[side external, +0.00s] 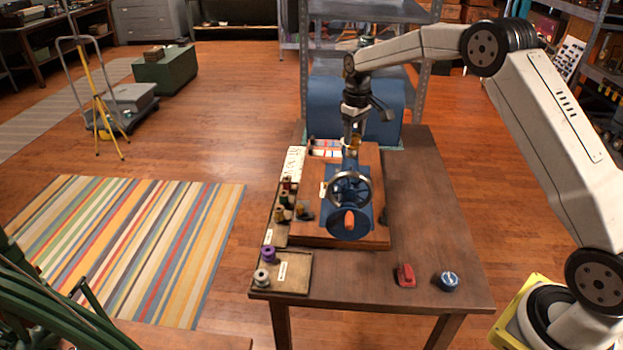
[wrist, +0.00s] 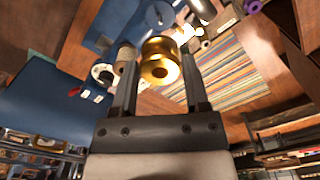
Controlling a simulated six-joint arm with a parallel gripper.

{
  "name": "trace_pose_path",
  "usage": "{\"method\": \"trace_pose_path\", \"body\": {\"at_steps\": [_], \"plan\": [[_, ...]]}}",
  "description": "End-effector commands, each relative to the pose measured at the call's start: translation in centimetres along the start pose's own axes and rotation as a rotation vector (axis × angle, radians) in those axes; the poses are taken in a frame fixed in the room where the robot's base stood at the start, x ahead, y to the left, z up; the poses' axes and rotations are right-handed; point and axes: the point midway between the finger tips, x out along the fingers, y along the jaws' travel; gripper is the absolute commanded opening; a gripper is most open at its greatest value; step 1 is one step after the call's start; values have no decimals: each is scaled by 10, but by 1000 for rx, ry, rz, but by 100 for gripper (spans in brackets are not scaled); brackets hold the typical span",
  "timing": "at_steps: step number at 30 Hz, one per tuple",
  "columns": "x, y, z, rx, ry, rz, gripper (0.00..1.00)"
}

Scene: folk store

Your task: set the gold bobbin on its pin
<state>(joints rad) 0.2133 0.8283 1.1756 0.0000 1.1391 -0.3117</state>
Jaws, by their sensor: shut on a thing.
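The gold bobbin (wrist: 160,58) is between the fingertips of my gripper (wrist: 158,75) in the wrist view, its holed end facing the camera. In the side view my gripper (side external: 350,147) points down above the far part of the blue hand-wheel machine (side external: 350,213). A small gold patch at its fingertips is the bobbin (side external: 355,142). I cannot make out the pin in either view. Whether the bobbin touches anything below is hidden.
A long tray of spools (side external: 279,238) lies left of the machine. A red item (side external: 404,275) and a blue round item (side external: 449,281) sit front right. The table's right side is mostly clear.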

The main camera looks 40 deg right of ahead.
Motion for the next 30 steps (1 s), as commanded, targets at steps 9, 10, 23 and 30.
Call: {"method": "trace_pose_path", "body": {"at_steps": [9, 10, 23, 30], "plan": [[6, 0, 0, 0, 1, 1, 31], [7, 0, 0, 0, 1, 0, 31], [28, 0, 0, 1, 1, 1, 30], [40, 0, 0, 1, 2, 1, 30]]}}
